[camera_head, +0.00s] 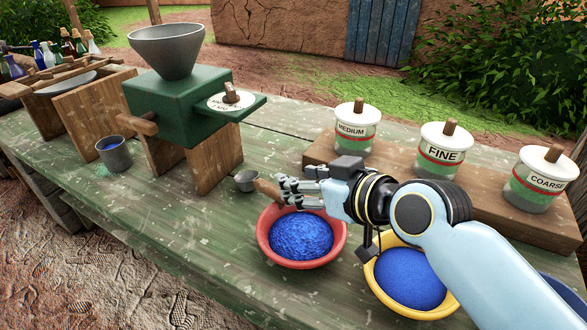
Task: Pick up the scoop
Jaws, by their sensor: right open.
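The scoop (246,181) has a small grey metal cup and a brown wooden handle. Its cup is left of the red bowl's rim, and its handle (268,191) points right toward my right gripper. My right gripper (284,191) comes in from the right, above the red bowl (268,246), with its fingers open at the handle's right end. Whether the fingers touch the handle I cannot tell. The red bowl holds coarse blue grains. My left gripper is not in view.
A yellow bowl (377,284) of blue powder stands under my right arm. Jars marked MEDIUM (355,131), FINE (440,155) and COARSE (540,184) stand on a wooden riser. A green mill (178,103) and a grey cup (114,154) are left. The green table's left front (175,225) is clear.

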